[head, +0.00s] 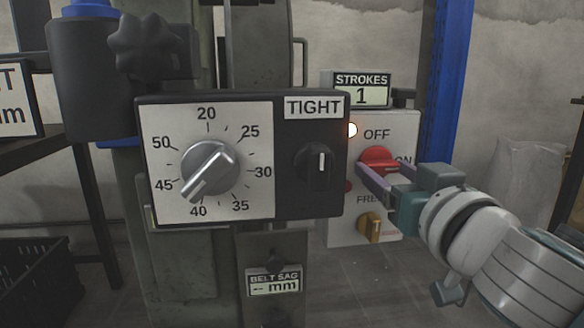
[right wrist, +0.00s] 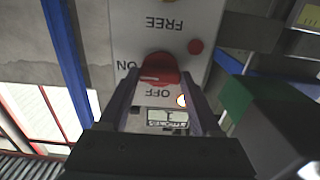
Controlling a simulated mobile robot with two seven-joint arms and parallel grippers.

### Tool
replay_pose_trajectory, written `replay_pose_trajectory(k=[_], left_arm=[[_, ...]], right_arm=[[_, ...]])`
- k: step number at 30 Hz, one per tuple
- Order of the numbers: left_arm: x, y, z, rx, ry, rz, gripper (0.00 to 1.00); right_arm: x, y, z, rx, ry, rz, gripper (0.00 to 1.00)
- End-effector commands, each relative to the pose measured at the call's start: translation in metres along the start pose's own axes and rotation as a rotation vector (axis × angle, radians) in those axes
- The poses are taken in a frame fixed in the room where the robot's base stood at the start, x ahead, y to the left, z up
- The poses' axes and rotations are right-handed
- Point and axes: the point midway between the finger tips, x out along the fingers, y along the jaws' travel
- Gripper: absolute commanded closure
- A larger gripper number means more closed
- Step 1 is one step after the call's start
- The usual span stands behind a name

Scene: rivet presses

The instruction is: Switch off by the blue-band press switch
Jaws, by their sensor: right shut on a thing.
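A red rotary switch (head: 379,158) sits on a light grey panel (head: 346,230) between the words OFF and ON. It also shows in the right wrist view (right wrist: 160,68), upside down, with its white mark towards ON. My right gripper (head: 376,174) reaches in from the right and is shut on the red switch, one finger on each side. The fingers hide part of the switch and some lettering. A lamp (head: 352,130) beside OFF is lit. My left gripper is not in view.
A black box with a dial (head: 207,168) and a TIGHT knob (head: 318,167) stands just left of the panel. A yellow FREE knob (head: 371,227) is below the red switch. A STROKES counter (head: 361,88) reads 1 above. A blue post (head: 447,75) rises behind.

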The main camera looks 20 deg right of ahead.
Motion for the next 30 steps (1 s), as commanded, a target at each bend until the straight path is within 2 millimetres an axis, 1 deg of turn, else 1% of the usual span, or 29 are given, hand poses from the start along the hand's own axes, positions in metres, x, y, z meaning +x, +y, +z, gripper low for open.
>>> replay_pose_trajectory(k=[8,13,17,30], left_arm=[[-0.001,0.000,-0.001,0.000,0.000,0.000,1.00],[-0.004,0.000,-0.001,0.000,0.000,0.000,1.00],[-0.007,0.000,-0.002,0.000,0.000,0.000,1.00],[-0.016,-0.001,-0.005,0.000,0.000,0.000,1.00]], right_arm=[[0.000,0.000,0.000,-0.041,0.000,0.001,0.91],[0.000,0.000,-0.001,-0.131,0.000,0.001,0.91],[0.000,0.000,-0.001,-0.233,0.000,0.002,0.91],[0.000,0.000,-0.002,-0.649,0.000,0.001,0.91]])
